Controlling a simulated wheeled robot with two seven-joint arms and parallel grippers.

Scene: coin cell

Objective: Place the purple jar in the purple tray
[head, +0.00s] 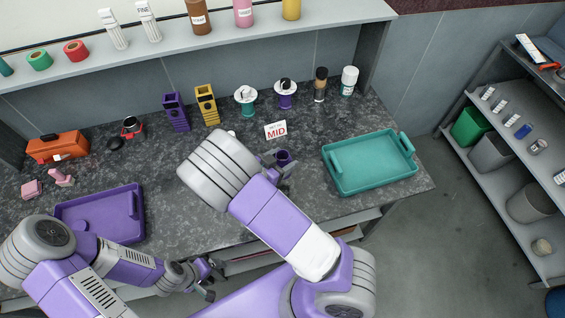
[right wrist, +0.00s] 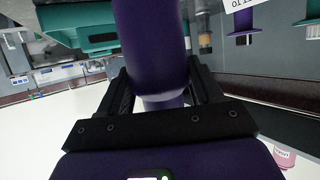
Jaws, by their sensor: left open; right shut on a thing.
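The purple jar (head: 284,157) is in my right gripper (head: 278,166), above the middle of the counter. In the right wrist view the jar (right wrist: 153,50) is a dark purple cylinder between the two black fingers, which are shut on it. The purple tray (head: 137,200) lies on the counter at the left in the head view, well away from the jar. My left arm covers part of its lower side. My left gripper (head: 207,279) is open and empty, low in the head view near the counter's front edge.
A teal tray (head: 370,163) lies at the right of the counter. A MID sign (head: 276,131), purple holder (head: 176,112), yellow holder (head: 207,105) and bottles stand behind. The counter between the trays is mostly clear.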

